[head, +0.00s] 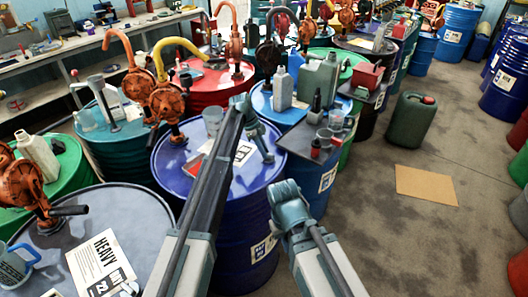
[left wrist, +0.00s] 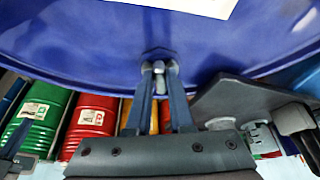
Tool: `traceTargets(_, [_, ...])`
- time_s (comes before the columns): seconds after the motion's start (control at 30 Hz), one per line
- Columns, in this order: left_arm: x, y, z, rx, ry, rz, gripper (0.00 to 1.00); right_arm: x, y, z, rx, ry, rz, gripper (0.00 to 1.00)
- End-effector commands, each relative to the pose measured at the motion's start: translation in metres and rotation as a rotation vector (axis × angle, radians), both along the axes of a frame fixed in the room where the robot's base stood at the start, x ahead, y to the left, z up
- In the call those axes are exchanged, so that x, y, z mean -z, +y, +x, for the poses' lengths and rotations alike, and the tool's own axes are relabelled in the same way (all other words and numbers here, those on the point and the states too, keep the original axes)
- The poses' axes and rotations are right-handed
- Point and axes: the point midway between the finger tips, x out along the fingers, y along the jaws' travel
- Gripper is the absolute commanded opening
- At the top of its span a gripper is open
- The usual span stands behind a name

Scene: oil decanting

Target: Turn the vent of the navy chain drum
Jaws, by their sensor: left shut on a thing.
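The navy drum (head: 222,212) stands in the middle of the head view, its blue lid also filling the top of the left wrist view (left wrist: 90,40). My left gripper (head: 267,154) reaches down to the right part of this lid, near the rim. In the left wrist view its two fingers (left wrist: 160,78) are closed on a small grey vent (left wrist: 159,68) at the lid's edge. The fingers hide part of the vent. My right arm shows at the lower right of the drum, but I cannot make out its fingers.
An orange pump (head: 168,102) with a yellow spout stands at the drum's back left. A dark shelf (head: 305,142) with cups and bottles sits close on the right. A grey-topped drum (head: 125,215) is at front left. Open floor lies right, with a green jerrycan (head: 411,120) and cardboard (head: 426,186).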

Motion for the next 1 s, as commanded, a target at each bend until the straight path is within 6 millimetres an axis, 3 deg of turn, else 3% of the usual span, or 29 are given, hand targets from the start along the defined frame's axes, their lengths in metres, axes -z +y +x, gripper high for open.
traceTargets(0.73, [0.0002, 0.0002, 0.0015, 0.077, -0.001, 0.003, 0.00, 0.0000, 0.0000, 0.0000, 0.000, 0.000, 0.000, 0.00])
traceTargets(0.77, [0.0003, 0.0003, 0.0015, 0.077, -0.001, 0.003, 0.23, 0.0000, 0.0000, 0.0000, 0.000, 0.000, 0.000, 0.00])
traceTargets(0.8, [0.0003, 0.0003, 0.0015, 0.077, -0.001, 0.003, 0.31, 0.0000, 0.0000, 0.0000, 0.000, 0.000, 0.000, 0.00])
traceTargets(0.9, [0.0002, 0.0001, 0.0015, 0.076, -0.001, 0.002, 0.49, 0.0000, 0.0000, 0.0000, 0.000, 0.000, 0.000, 0.00])
traceTargets(1.0, [0.0002, 0.0001, 0.0014, 0.076, -0.001, 0.002, 0.50, 0.0000, 0.0000, 0.0000, 0.000, 0.000, 0.000, 0.00])
